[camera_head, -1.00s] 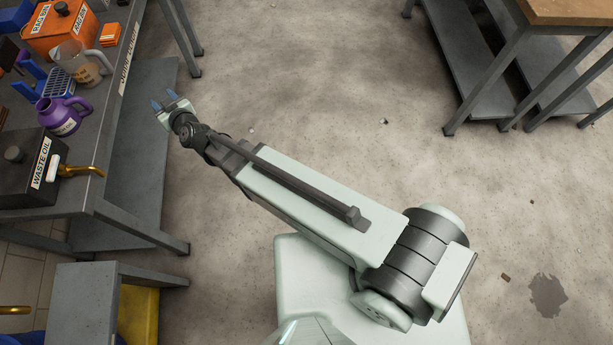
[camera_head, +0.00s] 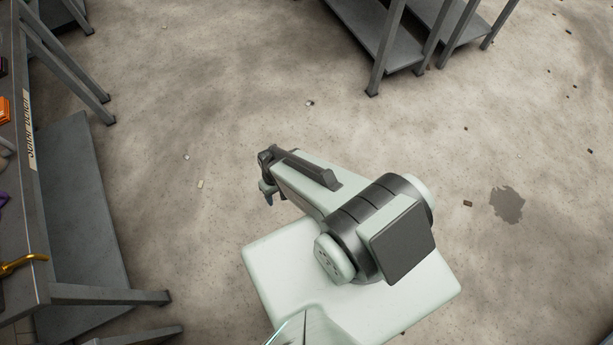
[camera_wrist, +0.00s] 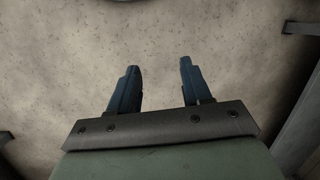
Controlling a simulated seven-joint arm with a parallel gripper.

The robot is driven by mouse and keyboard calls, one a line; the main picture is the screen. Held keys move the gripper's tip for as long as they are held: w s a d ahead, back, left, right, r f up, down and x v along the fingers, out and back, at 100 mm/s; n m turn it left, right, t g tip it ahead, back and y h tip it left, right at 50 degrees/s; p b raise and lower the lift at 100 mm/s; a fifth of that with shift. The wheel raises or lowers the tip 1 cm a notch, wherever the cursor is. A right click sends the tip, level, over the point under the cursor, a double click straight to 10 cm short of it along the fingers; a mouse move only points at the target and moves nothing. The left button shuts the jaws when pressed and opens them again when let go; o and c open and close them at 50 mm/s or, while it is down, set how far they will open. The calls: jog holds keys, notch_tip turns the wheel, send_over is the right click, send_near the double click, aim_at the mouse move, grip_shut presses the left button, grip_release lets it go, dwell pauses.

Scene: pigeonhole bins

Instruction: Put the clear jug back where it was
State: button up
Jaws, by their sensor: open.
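My gripper (camera_wrist: 159,66) is open and empty, with its two blue fingers apart over bare floor in the wrist view. In the head view my gripper (camera_head: 268,197) points down beside my base, mostly hidden by the arm. Of the clear jug (camera_head: 5,146), only what looks like a sliver of its handle shows at the left edge, on the grey bench (camera_head: 32,215). The rest of it is out of view. My gripper is well away from it, to the right.
A piece of orange thing (camera_head: 3,110) and a brass spout (camera_head: 22,264) show at the bench's edge. A lower shelf (camera_head: 80,210) juts out beneath. Another metal-legged table (camera_head: 372,22) stands at the top. The floor between is clear apart from small debris.

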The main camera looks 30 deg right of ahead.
jog(key=s+d+m+g+h, duration=0.1)
jog(key=s+d+m+g, duration=0.1)
jog(key=s+d+g, duration=0.2)
jog(key=s+d, duration=0.3)
jog(key=s, duration=0.4)
jog(key=shift+s+d+r, duration=0.15)
jog(key=shift+s+d, duration=0.2)
jog(key=shift+d, duration=0.05)
dwell(1.1)
